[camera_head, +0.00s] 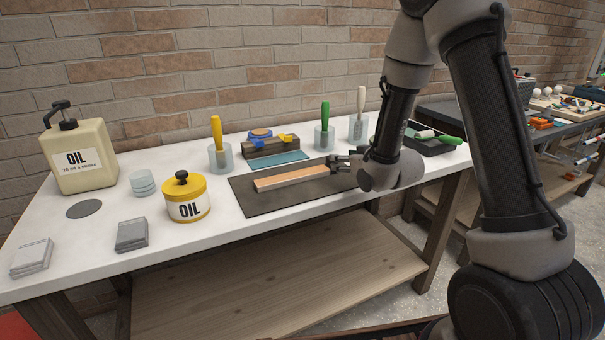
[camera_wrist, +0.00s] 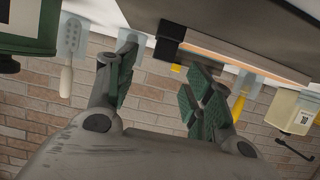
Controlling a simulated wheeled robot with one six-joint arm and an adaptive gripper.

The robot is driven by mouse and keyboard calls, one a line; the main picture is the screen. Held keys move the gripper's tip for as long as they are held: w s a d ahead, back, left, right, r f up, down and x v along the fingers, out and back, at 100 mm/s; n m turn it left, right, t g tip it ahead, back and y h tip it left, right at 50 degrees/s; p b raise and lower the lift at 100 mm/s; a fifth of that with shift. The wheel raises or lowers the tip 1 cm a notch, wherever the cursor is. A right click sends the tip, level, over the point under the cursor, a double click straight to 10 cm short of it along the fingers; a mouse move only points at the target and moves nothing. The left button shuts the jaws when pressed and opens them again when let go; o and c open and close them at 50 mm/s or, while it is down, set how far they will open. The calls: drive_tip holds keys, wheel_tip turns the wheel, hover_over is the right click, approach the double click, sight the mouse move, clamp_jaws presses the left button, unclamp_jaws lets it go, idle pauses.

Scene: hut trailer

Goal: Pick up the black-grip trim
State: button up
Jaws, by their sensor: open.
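Brushes with yellow (camera_head: 217,132), green (camera_head: 325,112) and cream (camera_head: 361,101) handles stand in separate clear glasses at the back of the white bench. My gripper (camera_head: 342,162) is open over the right end of a dark mat (camera_head: 243,199), near the end of a wooden strip (camera_head: 290,178). In the wrist view, its parted fingers (camera_wrist: 160,62) hold nothing. The cream-handled brush (camera_wrist: 66,82) and the yellow-handled brush (camera_wrist: 239,105) also show there. My arm hides part of the bench's right side.
An oil jug (camera_head: 80,150), a yellow oil tin (camera_head: 182,197) and grey blocks (camera_head: 132,234) stand on the left. A dark tray (camera_head: 440,148) with rollers lies right of my arm. A green container (camera_wrist: 28,28) shows in the wrist view. The brick wall bounds the back.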

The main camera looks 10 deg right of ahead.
drive_tip(key=x, duration=0.5)
drive_tip(key=shift+w+a, duration=0.15)
drive_tip(key=shift+a, duration=0.05)
clamp_jaws()
